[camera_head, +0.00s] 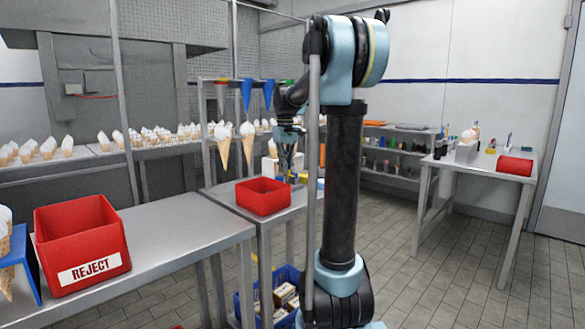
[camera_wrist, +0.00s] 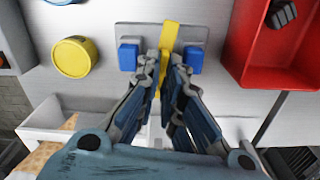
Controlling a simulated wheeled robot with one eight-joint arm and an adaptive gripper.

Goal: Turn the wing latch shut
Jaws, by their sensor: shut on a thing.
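The wing latch is a yellow bar (camera_wrist: 169,34) on a grey plate (camera_wrist: 140,31) in the wrist view. The bar runs nearly up and down the picture, its top leaning slightly right. A blue block (camera_wrist: 128,57) stands on its left and another (camera_wrist: 193,60) on its right, both apart from the bar. My gripper (camera_wrist: 165,66) is shut on the yellow bar, with one finger on each side; its fingers hide the bar's lower part. In the head view my gripper (camera_head: 288,160) points down over the far small table, and the latch cannot be clearly made out.
A red bin (camera_wrist: 245,50) holding a dark piece is close right of the latch; it also shows in the head view (camera_head: 263,197). A round yellow object (camera_wrist: 75,56) lies to the left. A red REJECT bin (camera_head: 82,245) stands on the near table. Cones hang from a rack behind.

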